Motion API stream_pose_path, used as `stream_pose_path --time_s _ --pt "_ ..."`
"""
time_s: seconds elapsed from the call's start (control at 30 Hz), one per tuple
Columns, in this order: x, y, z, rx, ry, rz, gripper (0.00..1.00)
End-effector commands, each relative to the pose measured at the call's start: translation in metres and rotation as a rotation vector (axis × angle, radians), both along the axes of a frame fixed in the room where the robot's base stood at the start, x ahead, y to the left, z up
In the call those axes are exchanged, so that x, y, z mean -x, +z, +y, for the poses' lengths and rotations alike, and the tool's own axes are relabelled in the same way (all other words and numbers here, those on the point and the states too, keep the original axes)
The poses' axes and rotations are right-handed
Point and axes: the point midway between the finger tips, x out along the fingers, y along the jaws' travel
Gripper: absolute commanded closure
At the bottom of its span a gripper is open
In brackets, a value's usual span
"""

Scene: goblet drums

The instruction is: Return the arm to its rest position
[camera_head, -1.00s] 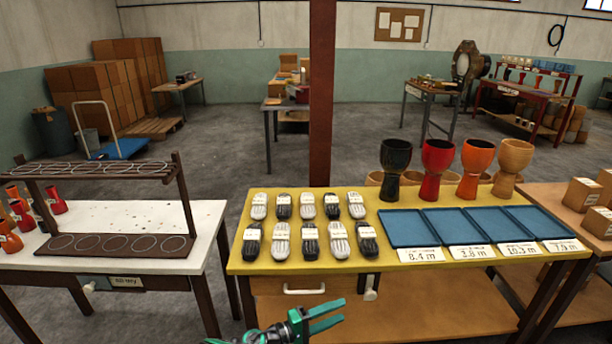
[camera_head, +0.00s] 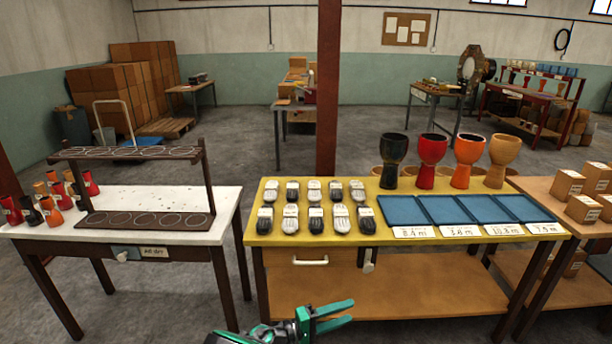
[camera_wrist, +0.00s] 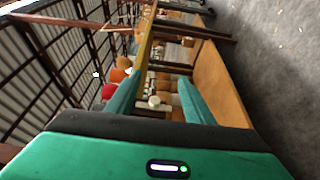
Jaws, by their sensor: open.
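My gripper (camera_head: 334,317) is green, open and empty. In the head view it is low in the picture, in front of the yellow-topped table (camera_head: 262,228) and below its top. In the wrist view my gripper's two green fingers (camera_wrist: 155,103) are apart with nothing between them. Past them the wrist view shows the table on its side, with a drawer knob and the lower wooden shelf (camera_wrist: 212,80). Most of my arm is out of the head view.
On the yellow table are several rope bundles (camera_head: 315,218), blue trays (camera_head: 405,210) with number cards, and goblet drums such as the black one (camera_head: 393,160). A white table (camera_head: 60,226) with a dark rack (camera_head: 150,221) stands left. A table with boxes (camera_head: 583,208) stands right.

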Motion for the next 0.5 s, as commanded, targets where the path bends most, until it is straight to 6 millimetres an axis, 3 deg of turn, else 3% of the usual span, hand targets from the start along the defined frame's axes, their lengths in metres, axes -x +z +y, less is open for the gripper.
stream_pose_path --time_s 0.5 --pt "-0.018 0.053 -0.053 -0.157 -0.192 0.059 0.52"
